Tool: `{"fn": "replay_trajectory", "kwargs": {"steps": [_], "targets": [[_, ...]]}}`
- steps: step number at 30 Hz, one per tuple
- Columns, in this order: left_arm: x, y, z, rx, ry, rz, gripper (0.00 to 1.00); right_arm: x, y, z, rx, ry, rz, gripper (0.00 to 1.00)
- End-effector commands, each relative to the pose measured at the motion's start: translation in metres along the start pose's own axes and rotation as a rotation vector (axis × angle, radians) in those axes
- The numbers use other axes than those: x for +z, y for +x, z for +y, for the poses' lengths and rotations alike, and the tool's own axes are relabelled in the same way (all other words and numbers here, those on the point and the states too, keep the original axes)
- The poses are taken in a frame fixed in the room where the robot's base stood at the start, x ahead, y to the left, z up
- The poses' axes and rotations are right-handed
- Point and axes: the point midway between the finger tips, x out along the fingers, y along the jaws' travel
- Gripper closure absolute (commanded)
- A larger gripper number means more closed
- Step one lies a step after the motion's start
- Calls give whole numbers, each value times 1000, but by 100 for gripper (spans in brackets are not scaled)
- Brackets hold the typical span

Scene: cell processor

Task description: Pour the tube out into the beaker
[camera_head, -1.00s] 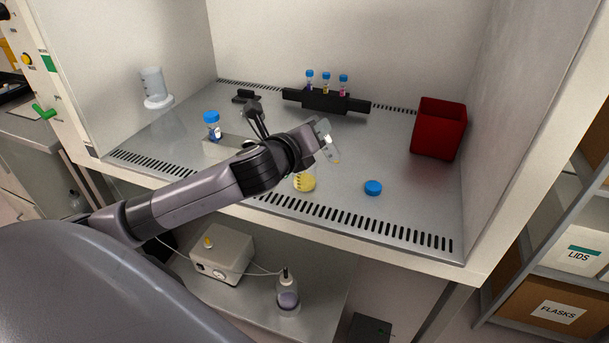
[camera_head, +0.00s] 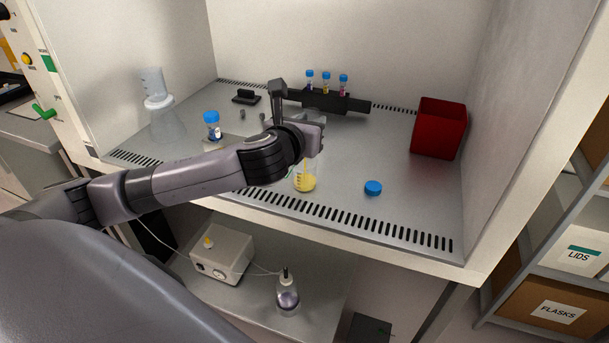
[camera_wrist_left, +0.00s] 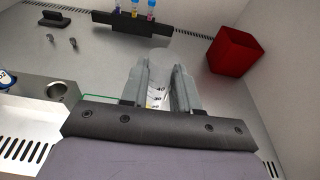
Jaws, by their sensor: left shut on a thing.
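The beaker (camera_head: 305,184) stands on the hood floor near the front vent and holds yellow liquid. My left gripper (camera_head: 314,136) is just above and behind it, shut on the clear tube. The gripper's own links hide most of the tube in the head view. In the left wrist view the tube (camera_wrist_left: 157,97), with printed graduations, sits between the two fingers (camera_wrist_left: 160,78). A thin yellow streak shows above the beaker, below the gripper. How much liquid is in the tube cannot be seen. My right gripper is not in view.
A loose blue cap (camera_head: 373,188) lies right of the beaker. A black rack (camera_head: 325,101) with blue-capped tubes is at the back, and a red bin (camera_head: 439,128) at the right.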

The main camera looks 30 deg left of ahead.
Motion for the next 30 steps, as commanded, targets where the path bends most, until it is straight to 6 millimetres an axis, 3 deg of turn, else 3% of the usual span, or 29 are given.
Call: {"fn": "replay_trajectory", "kwargs": {"steps": [7, 18, 30], "targets": [[6, -1, 0, -1, -4, -3, 100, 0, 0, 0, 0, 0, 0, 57], [46, -10, -1, -1, -6, -3, 100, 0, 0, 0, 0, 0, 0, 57], [49, -11, -2, -2, -5, 0, 100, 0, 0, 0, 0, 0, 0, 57]]}}
